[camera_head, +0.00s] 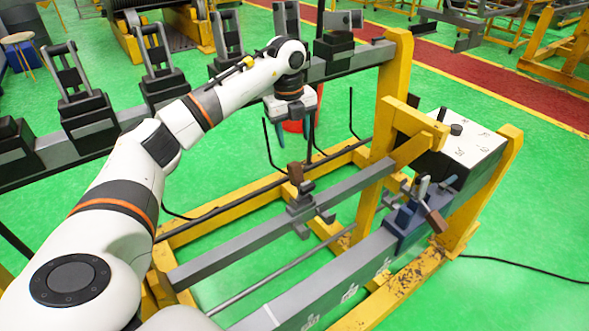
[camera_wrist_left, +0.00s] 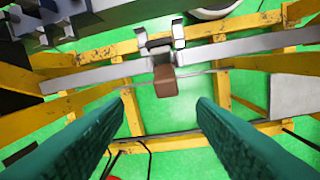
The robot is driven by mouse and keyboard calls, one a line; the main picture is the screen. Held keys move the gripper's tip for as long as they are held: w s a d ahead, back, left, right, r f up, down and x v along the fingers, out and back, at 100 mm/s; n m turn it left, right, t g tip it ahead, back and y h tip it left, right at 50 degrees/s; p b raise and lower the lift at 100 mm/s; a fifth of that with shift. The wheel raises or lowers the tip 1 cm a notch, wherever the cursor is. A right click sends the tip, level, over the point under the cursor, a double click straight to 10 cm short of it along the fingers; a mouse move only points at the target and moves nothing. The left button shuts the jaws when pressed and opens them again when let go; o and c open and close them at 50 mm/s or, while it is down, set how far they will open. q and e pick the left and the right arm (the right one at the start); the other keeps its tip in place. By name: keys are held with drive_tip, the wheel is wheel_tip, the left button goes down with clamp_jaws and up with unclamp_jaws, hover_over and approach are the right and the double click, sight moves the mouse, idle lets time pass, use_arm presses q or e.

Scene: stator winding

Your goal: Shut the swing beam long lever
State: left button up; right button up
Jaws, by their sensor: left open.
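The grey swing beam (camera_head: 245,228) runs diagonally through the middle of the head view. On it sits a clamp with a lever that has a brown handle (camera_head: 295,173), standing up from the beam. My left gripper (camera_head: 293,128) is above this handle, apart from it, with its fingers pointing down. In the left wrist view the brown handle (camera_wrist_left: 165,82) shows between the two teal fingertips (camera_wrist_left: 166,98), which are spread wide and empty. The beam (camera_wrist_left: 100,78) crosses that view behind it. My right gripper is not in view.
A second lever with a brown handle (camera_head: 436,219) is on a blue clamp at the right. A yellow frame (camera_head: 385,120) rises beside the beam. A dark rail with several upright clamps (camera_head: 160,70) runs behind my left arm. Thin black hooks stand near the gripper.

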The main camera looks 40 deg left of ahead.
sight(293, 163)
use_arm(q)
drive_tip(key=shift+s+a, duration=0.25)
drive_tip(key=f, duration=0.1)
drive_tip(key=f+p, duration=0.1)
drive_tip(key=d+f, duration=0.1)
drive_tip(key=shift+s+f+p, duration=0.25)
drive_tip(key=shift+s+p, duration=0.05)
drive_tip(key=shift+p, duration=0.1)
drive_tip(key=f, duration=0.2)
drive_tip(key=f+p, duration=0.1)
drive_tip(key=f, duration=0.1)
drive_tip(key=f+p, duration=0.1)
drive_tip(key=f, duration=0.2)
drive_tip(key=shift+w, duration=0.4)
drive_tip(key=shift+f, duration=0.3)
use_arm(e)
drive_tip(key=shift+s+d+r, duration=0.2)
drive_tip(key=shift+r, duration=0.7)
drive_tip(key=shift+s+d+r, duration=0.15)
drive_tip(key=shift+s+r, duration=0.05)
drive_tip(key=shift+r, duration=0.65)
use_arm(q)
drive_tip(key=shift+c, duration=0.5)
drive_tip(key=c, duration=0.9)
drive_tip(key=shift+a, duration=0.1)
clamp_jaws()
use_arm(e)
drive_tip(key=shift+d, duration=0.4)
